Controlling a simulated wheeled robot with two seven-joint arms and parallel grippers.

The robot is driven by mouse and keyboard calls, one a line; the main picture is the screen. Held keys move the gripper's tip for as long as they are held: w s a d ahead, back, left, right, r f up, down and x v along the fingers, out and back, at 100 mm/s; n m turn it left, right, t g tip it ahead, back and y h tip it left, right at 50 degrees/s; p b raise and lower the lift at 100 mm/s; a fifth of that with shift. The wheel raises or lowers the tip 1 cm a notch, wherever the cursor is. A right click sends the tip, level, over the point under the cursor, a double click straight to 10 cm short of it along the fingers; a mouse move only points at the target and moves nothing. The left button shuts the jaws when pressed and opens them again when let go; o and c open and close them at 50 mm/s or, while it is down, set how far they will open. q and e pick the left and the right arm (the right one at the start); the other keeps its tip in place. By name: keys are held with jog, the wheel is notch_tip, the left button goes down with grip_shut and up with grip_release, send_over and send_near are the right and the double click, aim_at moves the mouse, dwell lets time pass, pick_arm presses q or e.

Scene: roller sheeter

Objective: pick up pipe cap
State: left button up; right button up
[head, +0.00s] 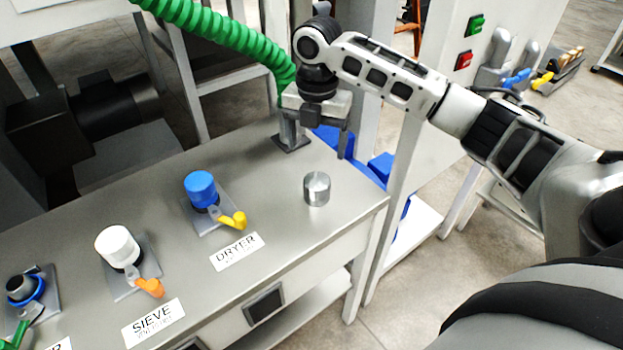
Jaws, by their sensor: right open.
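A silver metal pipe cap (317,188) stands upright near the right end of the grey table (285,235). My right gripper (320,138) is above and behind the cap in the head view. It points down with its jaws open, and it is apart from the cap. One finger shows clearly on the right; the other is hard to separate from the metal post behind it. My left gripper is out of view.
A green hose (215,32) runs to near my right gripper. A blue cap (200,187) with a yellow lever, a white cap (118,245) with an orange lever and a blue-ringed pipe fitting (25,289) stand to the left. The tabletop around the metal cap is clear.

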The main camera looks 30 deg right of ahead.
aim_at(318, 180)
jog(key=f, duration=1.2)
jog(key=shift+s+f+p, duration=0.2)
jog(key=shift+f+p, duration=0.1)
jog(key=shift+d, duration=0.1)
jog(key=c, duration=1.1)
